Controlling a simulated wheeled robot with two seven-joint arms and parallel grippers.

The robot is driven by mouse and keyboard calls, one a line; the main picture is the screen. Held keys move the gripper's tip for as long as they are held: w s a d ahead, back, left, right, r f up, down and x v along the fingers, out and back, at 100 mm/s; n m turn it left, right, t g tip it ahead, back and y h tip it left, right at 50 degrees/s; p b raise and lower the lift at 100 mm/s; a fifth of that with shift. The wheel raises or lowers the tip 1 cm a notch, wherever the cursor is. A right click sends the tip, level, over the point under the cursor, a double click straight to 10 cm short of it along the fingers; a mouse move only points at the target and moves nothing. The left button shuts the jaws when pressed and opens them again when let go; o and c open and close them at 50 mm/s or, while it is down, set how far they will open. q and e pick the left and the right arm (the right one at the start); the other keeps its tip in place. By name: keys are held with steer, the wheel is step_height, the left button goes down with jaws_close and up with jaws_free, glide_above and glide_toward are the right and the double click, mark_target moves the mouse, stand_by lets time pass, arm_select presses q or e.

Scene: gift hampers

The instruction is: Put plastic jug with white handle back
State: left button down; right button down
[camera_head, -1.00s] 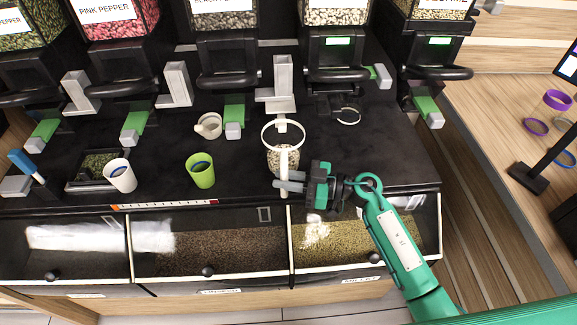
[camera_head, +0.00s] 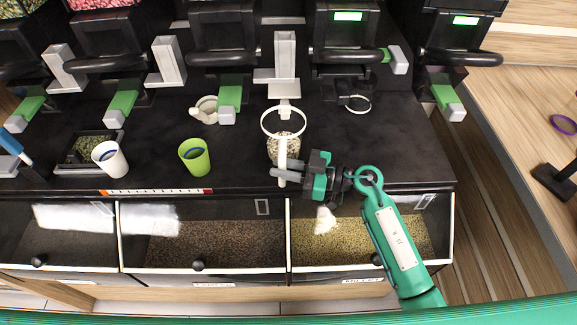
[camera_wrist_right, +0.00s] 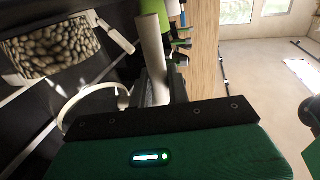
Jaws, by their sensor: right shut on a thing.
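The plastic jug (camera_head: 287,148) stands out over the black counter near its front edge, upright as far as I can tell. Its body is clear, with a white rim ring, a white upright handle (camera_head: 282,160) and pale speckled beans in the bottom. My right gripper (camera_head: 282,174) is shut on the handle from the right. In the right wrist view the handle (camera_wrist_right: 153,45) rises between the fingers, with the beans in the jug (camera_wrist_right: 50,48) at upper left. Whether the jug's base touches the counter cannot be told. My left gripper is not in view.
A green cup (camera_head: 194,157), a white cup (camera_head: 109,158) and a small cream jug (camera_head: 204,109) stand left on the counter (camera_head: 240,150). Dispensers with green levers (camera_head: 447,97) line the back. A white ring (camera_head: 357,104) is behind right. Open-topped bins (camera_head: 198,265) run below the front edge.

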steer(key=shift+r, duration=0.1)
steer(key=shift+s+r, duration=0.1)
steer(key=shift+s, duration=0.1)
steer(key=shift+w+f, duration=0.1)
steer(key=shift+f, duration=0.1)
steer(key=c, duration=1.3)
jaws_free()
steer(key=shift+c, duration=0.2)
steer(key=shift+f, duration=0.1)
